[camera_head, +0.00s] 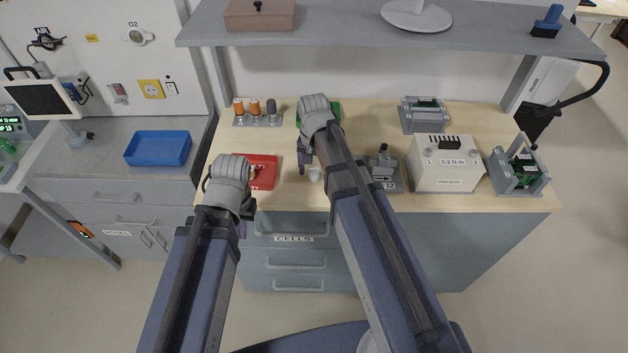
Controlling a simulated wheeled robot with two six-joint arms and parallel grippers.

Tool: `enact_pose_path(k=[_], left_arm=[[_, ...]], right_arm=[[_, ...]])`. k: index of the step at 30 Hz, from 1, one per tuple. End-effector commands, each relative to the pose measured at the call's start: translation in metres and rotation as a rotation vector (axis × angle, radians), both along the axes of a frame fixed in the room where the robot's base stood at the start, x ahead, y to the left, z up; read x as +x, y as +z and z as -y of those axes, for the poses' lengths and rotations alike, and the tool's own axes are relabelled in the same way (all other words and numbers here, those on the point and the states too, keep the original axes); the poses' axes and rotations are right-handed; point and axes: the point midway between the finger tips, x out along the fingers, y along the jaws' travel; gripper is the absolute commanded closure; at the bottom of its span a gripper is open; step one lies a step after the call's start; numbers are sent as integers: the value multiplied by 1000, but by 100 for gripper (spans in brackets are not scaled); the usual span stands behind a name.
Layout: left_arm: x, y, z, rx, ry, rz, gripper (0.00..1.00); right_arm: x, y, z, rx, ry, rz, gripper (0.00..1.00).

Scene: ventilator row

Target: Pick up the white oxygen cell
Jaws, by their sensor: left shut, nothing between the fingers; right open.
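The small white cell (314,174) stands on the wooden bench top (285,193), between the red tray and the grey fixture. My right gripper (304,161) is just behind and left of it, open, its fingers partly hidden by my own wrist. I cannot tell whether a finger touches the cell. My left gripper (241,218) is shut and empty at the front edge of the bench, in front of the red tray (264,172). My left wrist covers part of that tray.
Orange and grey cells (254,108) stand in a rack at the back left. A green tray (333,112) lies behind my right wrist. A grey fixture (384,172) and a white torque box (444,165) stand to the right. A shelf (340,33) overhangs the back.

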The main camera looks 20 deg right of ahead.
Motion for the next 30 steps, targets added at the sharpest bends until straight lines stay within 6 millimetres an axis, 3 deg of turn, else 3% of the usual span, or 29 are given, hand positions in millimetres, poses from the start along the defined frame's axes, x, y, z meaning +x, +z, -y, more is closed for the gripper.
enact_pose_path(k=[2,10,30], left_arm=[[0,-10,0,0,0,0,100],[0,-8,0,0,0,0,100],[0,-8,0,0,0,0,100]], right_arm=[[0,-10,0,0,0,0,26],[0,-8,0,0,-1,0,27],[0,-8,0,0,-1,0,100]])
